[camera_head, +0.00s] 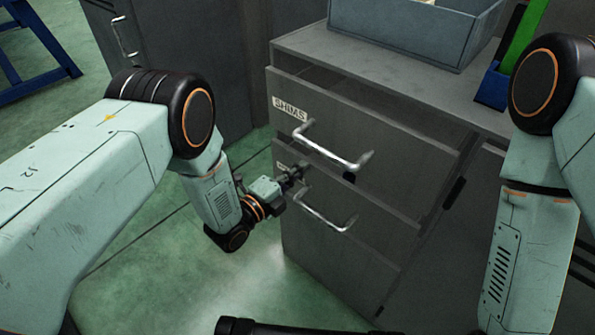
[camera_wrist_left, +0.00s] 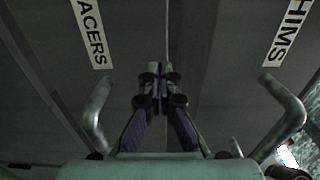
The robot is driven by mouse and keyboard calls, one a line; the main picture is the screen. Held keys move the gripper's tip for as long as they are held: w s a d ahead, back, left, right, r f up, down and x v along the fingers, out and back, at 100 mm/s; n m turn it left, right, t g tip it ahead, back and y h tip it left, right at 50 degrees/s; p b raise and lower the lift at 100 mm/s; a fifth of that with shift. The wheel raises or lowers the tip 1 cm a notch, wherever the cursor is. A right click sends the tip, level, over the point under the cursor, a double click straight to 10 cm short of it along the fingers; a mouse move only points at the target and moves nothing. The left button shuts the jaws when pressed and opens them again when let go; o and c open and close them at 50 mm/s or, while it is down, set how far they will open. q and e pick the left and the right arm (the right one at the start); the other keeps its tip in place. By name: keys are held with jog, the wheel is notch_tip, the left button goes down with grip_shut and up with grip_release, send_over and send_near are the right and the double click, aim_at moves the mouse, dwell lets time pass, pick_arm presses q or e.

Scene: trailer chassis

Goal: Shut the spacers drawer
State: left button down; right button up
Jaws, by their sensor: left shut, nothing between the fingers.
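The grey drawer cabinet stands in the middle of the head view. Its second drawer, the spacers drawer (camera_head: 375,235), has a bar handle (camera_head: 325,215). Its label is mostly hidden by my gripper in the head view, but the wrist view shows "ACERS" (camera_wrist_left: 91,32). I cannot tell clearly how far this drawer stands out. My left gripper (camera_head: 294,176) is shut and empty, close to the drawer front near the label, beside the handle. In the wrist view its fingertips (camera_wrist_left: 157,72) are near the seam between the two drawer fronts; contact is unclear. My right gripper is out of view.
The shims drawer (camera_head: 400,150) above has a dark gap over its front and appears partly open. Its handle (camera_head: 340,150) juts out above my left gripper. A blue-grey bin (camera_head: 415,35) and a blue holder (camera_head: 494,86) stand on the cabinet top.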

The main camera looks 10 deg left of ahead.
pick_arm(q)
jog(key=shift+w+d+r, duration=0.15)
jog(key=shift+w, duration=0.05)
dwell(0.5)
jog(key=shift+s, duration=0.1)
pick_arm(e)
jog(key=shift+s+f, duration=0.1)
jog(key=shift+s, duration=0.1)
